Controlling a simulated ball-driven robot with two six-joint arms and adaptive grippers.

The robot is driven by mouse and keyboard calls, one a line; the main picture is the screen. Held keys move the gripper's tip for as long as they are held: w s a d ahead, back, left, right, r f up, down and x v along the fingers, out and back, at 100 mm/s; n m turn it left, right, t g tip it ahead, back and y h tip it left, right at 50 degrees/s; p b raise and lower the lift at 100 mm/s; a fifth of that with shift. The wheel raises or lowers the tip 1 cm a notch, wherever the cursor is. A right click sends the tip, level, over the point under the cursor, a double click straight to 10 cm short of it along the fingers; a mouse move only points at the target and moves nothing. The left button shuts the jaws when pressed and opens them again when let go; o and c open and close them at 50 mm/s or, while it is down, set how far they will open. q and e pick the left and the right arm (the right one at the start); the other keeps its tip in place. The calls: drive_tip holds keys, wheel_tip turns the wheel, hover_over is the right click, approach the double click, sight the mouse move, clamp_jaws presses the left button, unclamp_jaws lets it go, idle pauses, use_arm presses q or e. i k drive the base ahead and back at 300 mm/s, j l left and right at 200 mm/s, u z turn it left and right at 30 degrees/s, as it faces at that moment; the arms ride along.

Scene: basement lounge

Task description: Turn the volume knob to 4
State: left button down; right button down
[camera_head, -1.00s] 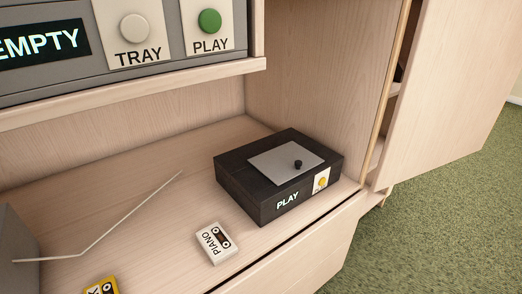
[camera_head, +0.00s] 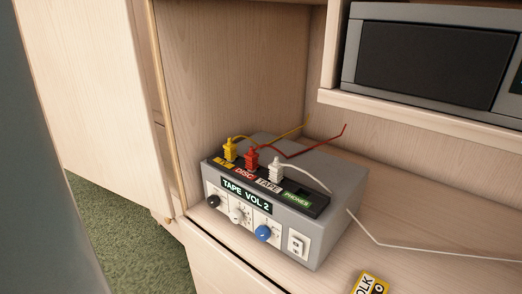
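A grey amplifier box (camera_head: 325,235) stands on the lower shelf in the head view. Its display (camera_head: 246,195) reads "TAPE VOL 2". Its front carries a black knob (camera_head: 213,200), a pale knob (camera_head: 237,214) and a blue knob (camera_head: 263,233). Their small markings are too fine to read, so I cannot tell from labels which is the volume knob. A white switch (camera_head: 297,243) sits at the right end of the front. Neither of my grippers is in view, and nothing touches the knobs.
Yellow (camera_head: 230,149), red (camera_head: 251,159) and white (camera_head: 276,168) plugs stand on top of the amplifier, with cables running back and right. A yellow-and-white cassette (camera_head: 370,285) lies at the front right. A cabinet door (camera_head: 105,85) hangs open at left. A grey unit (camera_head: 435,60) fills the upper shelf.

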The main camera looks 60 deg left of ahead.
sight(236, 215)
drive_tip(key=u, duration=1.85)
drive_tip(key=k+j, duration=0.1)
drive_tip(key=j, duration=0.25)
drive_tip(key=j+u, duration=0.15)
drive_tip(key=j, duration=0.25)
drive_tip(key=k, duration=0.05)
